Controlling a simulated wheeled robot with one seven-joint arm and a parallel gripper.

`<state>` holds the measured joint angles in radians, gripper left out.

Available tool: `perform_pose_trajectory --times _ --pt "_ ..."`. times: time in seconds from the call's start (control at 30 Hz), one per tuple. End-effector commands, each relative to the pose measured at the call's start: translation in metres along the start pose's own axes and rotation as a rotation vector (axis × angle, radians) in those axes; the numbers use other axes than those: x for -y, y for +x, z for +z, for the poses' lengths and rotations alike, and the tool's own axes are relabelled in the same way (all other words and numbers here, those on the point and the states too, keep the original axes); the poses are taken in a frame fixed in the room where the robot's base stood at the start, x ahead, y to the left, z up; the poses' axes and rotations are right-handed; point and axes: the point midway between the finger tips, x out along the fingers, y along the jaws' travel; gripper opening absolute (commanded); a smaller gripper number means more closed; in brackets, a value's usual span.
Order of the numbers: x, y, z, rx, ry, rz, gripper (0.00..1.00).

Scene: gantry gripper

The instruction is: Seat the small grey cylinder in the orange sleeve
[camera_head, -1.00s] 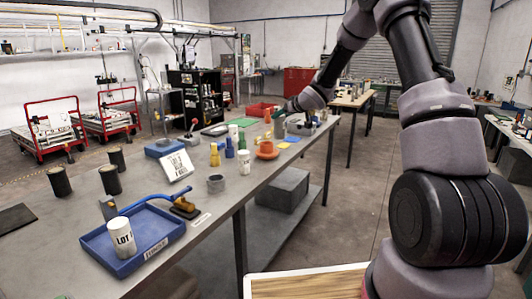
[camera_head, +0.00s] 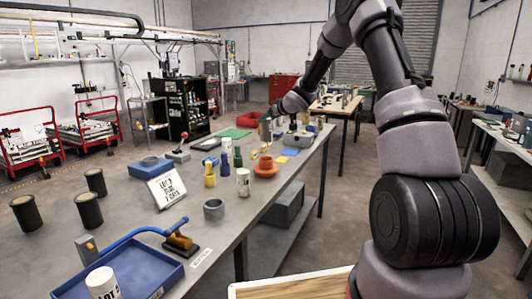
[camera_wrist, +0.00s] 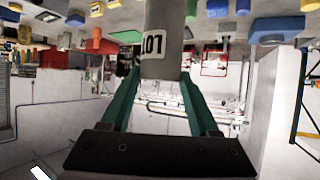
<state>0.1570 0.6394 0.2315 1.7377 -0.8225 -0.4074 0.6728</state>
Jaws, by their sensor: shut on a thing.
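In the head view a small grey-green cylinder (camera_head: 265,131) hangs at the end of my arm, above the bench. The orange sleeve (camera_head: 265,169), with a wide flanged base, stands on the bench below and nearer the camera than the held cylinder. They look apart. The sleeve's inside is hard to make out.
Blue and yellow pieces (camera_head: 209,176) and a white labelled cylinder (camera_head: 243,182) stand left of the sleeve. A grey ring (camera_head: 214,209) and a blue tray (camera_head: 65,290) are nearer. A green mat (camera_head: 234,134) lies farther back.

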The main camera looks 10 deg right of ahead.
Motion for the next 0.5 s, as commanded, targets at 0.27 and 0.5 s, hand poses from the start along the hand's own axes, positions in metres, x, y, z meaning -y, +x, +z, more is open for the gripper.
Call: perform_pose_trajectory --times 0.27,0.5 --pt "0.0 0.032 0.058 0.001 -0.001 0.0 0.0" --pt "0.0 0.041 0.074 -0.002 -0.001 0.001 0.0"
